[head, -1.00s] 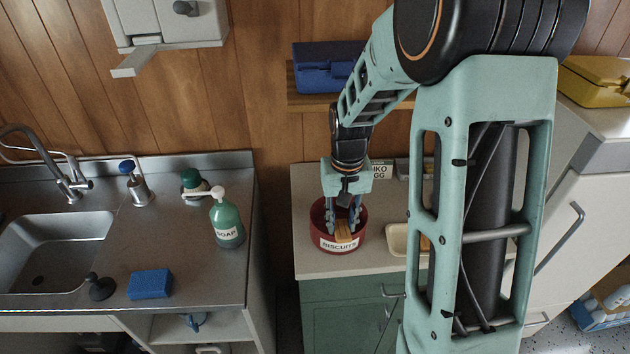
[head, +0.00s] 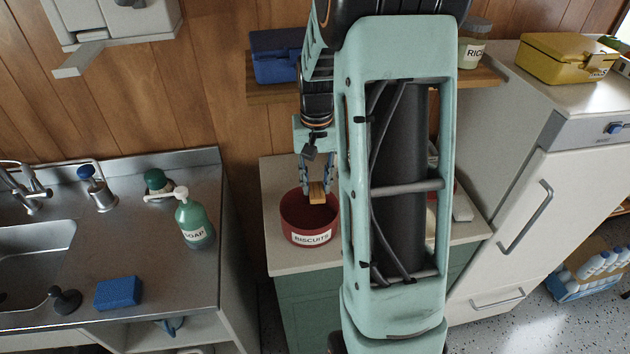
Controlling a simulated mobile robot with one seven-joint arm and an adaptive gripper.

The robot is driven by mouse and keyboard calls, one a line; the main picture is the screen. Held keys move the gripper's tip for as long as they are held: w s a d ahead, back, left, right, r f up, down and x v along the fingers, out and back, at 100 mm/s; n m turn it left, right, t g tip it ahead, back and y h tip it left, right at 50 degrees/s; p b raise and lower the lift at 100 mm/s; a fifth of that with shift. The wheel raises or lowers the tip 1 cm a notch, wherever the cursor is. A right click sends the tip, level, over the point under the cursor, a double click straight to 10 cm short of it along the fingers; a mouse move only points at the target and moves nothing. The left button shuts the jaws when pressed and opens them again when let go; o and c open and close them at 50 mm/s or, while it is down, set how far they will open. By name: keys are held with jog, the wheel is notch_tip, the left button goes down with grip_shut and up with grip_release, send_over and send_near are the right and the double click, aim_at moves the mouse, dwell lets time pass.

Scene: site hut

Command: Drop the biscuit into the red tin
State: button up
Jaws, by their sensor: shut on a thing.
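The red tin (head: 296,234) with a BISCUITS label stands open on the pale counter, left of my arm. My gripper (head: 316,190) points down over the tin, its blue fingers shut on the biscuit (head: 317,197), a small tan-brown block. The biscuit hangs at the far part of the tin's opening, around rim height. I cannot tell whether it touches the tin. The tin's inside is partly hidden by the gripper and biscuit.
A steel sink unit with a green soap bottle (head: 194,222) and a blue sponge (head: 118,292) is to the left. A blue box (head: 275,56) sits on the shelf behind my arm. My arm hides much of the counter. A white fridge (head: 535,200) stands right.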

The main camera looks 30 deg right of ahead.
aim_at(316, 188)
notch_tip(316, 188, down, 4)
jog(key=b, duration=0.2)
jog(key=shift+f+b, duration=0.2)
jog(key=shift+b, duration=0.1)
jog(key=o, duration=0.9)
jog(key=shift+r, duration=0.15)
notch_tip(316, 188, up, 12)
jog(key=shift+f, duration=0.1)
